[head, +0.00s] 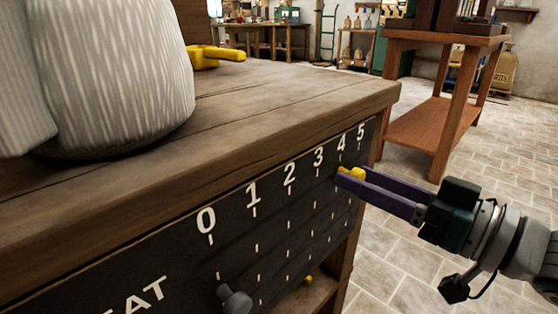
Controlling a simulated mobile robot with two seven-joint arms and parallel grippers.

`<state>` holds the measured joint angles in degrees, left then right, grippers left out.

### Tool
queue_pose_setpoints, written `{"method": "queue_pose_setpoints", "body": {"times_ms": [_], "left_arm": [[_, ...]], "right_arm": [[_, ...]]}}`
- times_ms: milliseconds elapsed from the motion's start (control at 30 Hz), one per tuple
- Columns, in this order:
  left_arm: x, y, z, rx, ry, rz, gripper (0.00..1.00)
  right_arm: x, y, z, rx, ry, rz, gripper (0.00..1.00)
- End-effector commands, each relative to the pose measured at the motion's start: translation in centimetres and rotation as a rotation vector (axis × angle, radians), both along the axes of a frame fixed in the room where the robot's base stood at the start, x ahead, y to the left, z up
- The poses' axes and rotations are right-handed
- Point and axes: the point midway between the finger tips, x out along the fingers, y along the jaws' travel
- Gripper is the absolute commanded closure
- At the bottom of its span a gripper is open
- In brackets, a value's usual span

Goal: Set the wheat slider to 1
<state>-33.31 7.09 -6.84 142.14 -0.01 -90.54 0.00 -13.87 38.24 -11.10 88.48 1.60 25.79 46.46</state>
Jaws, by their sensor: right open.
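The dark panel (235,235) on the bench front has white numbers 0 to 5 and a partly cut-off label ending in "EAT". A yellow knob (357,173), which appears to be the wheat slider's, sits in the top row near the 4. My right gripper (351,175) has purple fingers, open, with tips on either side of this knob; I cannot tell whether they touch it. The fingers hide part of the panel near the 4. My left gripper is not in view.
A grey knob (234,299) is lower on the panel below the 0, and another yellow knob (308,280) is lower right. A pale sack (115,75) and a yellow scoop-like object (212,56) lie on the bench (270,95). Tiled floor (400,265) is clear at right.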

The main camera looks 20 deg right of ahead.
Motion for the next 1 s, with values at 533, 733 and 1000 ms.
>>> {"method": "queue_pose_setpoints", "body": {"times_ms": [533, 733, 1000], "left_arm": [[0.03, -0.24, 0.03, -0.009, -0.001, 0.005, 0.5], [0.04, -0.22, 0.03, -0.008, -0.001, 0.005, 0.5], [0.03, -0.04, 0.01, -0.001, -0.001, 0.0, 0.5]], "right_arm": [[-0.05, -0.01, -0.01, 0.0, 0.0, 0.0, 0.87], [-0.05, -0.01, -0.02, 0.001, 0.0, 0.0, 1.0], [-0.05, -0.01, -0.02, 0.0, 0.0, 0.0, 1.0]]}}
